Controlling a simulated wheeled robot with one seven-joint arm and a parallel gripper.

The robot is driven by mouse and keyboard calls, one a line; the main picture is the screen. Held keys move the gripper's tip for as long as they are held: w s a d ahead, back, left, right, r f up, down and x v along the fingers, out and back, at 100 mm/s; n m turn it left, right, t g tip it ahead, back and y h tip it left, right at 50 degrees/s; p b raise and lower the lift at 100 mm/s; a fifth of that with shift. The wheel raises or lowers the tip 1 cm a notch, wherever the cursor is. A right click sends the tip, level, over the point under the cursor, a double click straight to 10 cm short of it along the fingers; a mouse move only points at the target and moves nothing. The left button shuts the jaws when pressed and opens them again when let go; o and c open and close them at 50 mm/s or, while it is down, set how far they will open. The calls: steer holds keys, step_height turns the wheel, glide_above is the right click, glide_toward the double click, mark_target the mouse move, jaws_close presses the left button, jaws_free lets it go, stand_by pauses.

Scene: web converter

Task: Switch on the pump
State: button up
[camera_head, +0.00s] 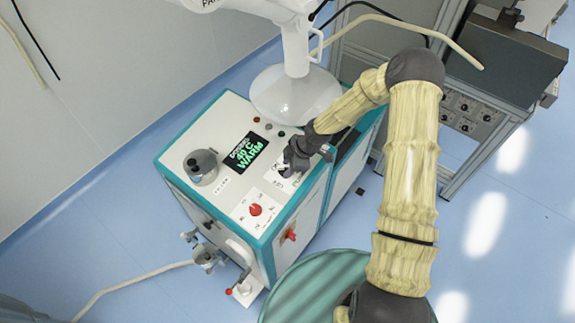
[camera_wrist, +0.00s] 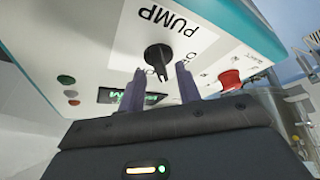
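The pump switch is a black rotary knob (camera_wrist: 158,58) on a white plate with the label PUMP (camera_wrist: 172,22) in the wrist view. Its pointer lies across an O mark. In the head view my gripper (camera_head: 291,160) is over the right side of the machine top and hides the knob. Part of its white plate (camera_head: 287,184) shows.
The white and teal machine (camera_head: 222,112) has a display (camera_head: 245,153) with green text reading WARM, a red button (camera_head: 256,210), a grey metal pot (camera_head: 201,166) and a red switch (camera_head: 290,236) on its side.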

steer(key=shift+a+f, duration=0.2)
steer(key=shift+f, duration=0.35)
jaws_close()
